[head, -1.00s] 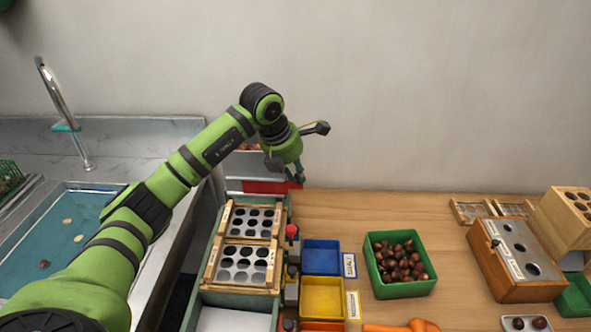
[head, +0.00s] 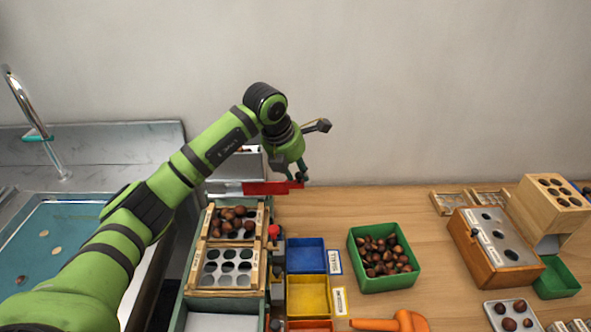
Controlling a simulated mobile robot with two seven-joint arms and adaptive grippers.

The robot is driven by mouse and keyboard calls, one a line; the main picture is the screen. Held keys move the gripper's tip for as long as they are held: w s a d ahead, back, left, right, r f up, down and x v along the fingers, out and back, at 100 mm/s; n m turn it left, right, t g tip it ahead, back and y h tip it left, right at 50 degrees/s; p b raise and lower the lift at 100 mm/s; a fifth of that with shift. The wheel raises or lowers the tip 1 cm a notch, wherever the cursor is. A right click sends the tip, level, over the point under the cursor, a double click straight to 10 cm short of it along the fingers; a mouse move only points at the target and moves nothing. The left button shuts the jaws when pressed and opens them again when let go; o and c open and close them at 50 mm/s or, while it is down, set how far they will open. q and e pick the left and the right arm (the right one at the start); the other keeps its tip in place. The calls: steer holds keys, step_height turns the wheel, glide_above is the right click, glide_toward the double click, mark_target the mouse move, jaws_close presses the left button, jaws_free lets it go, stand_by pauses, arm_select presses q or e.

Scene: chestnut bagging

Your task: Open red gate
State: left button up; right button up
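The red gate (head: 266,188) is a flat red bar under the grey metal hopper (head: 220,172) at the back. It sticks out past the hopper's right side. My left gripper (head: 297,178) points down at the gate's right end, its fingers close together and apparently shut on it; the exact contact is small and partly hidden. Dark chestnuts (head: 233,222) lie in the upper sieve tray (head: 206,224) below the hopper. The lower sieve tray (head: 195,270) shows empty holes. My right gripper is out of view.
Blue (head: 306,255) and yellow (head: 309,296) bins stand right of the sieve frame, near a red knob (head: 273,232). A green box of chestnuts (head: 413,272) stands at mid table. A wooden block with holes (head: 491,250) is at right. The table behind the bins is clear.

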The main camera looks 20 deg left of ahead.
arm_select(q)
steer(key=shift+s+r, duration=0.1)
steer(key=shift+r, duration=0.05)
steer(key=v, duration=1.1)
steer(key=shift+r, duration=0.35)
steer(key=shift+a, duration=0.1)
stand_by(0.5)
